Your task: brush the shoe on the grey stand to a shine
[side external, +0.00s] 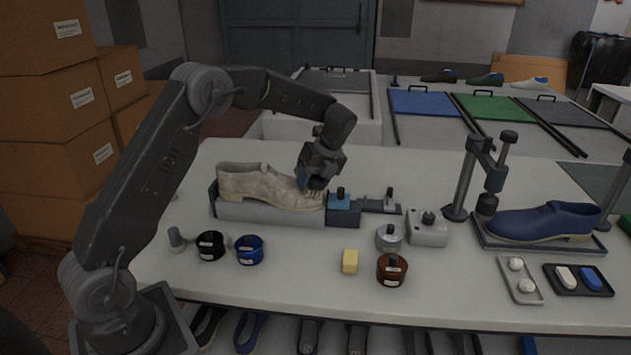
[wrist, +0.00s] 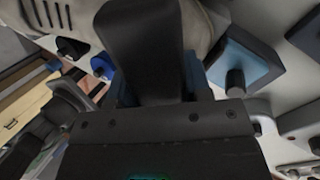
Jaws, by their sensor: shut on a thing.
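A cream, mottled shoe (side external: 255,186) lies on the grey stand (side external: 265,212), its toe to the right. My gripper (side external: 316,182) is over the toe end and shut on a dark brush, which is small and mostly hidden in the side view. In the wrist view the brush (wrist: 145,45) shows as a broad dark body running up from the jaws, in front of part of the pale shoe (wrist: 197,25). The brush is at the toe, but I cannot tell whether its bristles touch it.
A blue clamp block (side external: 343,202) with a dark knob sits just right of the toe. Black (side external: 210,245), blue (side external: 249,249) and brown (side external: 391,269) tins and a yellow block (side external: 350,261) stand in front. A blue shoe (side external: 540,222) is at the right under a press post (side external: 462,185).

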